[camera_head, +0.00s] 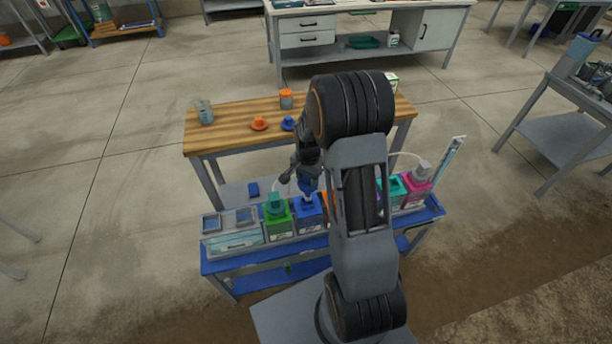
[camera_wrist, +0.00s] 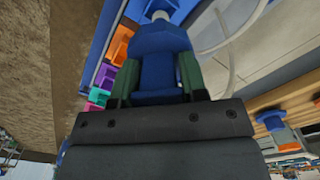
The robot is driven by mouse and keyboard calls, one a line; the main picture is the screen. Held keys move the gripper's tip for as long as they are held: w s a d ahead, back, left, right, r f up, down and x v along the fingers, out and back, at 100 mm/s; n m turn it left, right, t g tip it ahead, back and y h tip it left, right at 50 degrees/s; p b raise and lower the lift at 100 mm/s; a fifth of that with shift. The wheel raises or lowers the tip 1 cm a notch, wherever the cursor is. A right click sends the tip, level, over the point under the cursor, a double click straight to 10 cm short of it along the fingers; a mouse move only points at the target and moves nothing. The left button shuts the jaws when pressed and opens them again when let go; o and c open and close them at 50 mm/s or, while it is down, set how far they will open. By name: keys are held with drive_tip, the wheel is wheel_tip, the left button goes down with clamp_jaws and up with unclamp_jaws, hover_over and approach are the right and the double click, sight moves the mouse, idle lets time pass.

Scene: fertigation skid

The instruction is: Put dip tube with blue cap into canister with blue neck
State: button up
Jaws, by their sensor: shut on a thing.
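My gripper (camera_head: 307,181) is shut on the blue cap of the dip tube (camera_head: 306,187). In the wrist view the blue cap (camera_wrist: 160,52) sits between the two green-sided fingers of my gripper (camera_wrist: 160,78). A pale round part shows at the cap's far end. The blue canister (camera_head: 309,218) stands in the skid row between the green and orange canisters. The held cap is just above its top in the head view. The canister's neck is mostly hidden, and I cannot tell whether the tube is inside it.
The green canister (camera_head: 277,222) with a teal cap stands to the left. Teal (camera_head: 393,188) and magenta (camera_head: 416,193) canisters stand to the right, partly behind my arm. The wooden bench (camera_head: 225,130) behind holds an orange cap (camera_head: 259,124), a blue cap (camera_head: 288,124) and jars.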

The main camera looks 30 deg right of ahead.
sight(307, 196)
drive_tip(key=shift+f+b, duration=3.25)
drive_tip(key=shift+f, duration=1.25)
drive_tip(key=o, duration=1)
drive_tip(key=shift+o, duration=0.2)
wheel_tip(307, 196, up, 14)
drive_tip(key=shift+f+p, duration=0.1)
drive_tip(key=shift+p, duration=0.3)
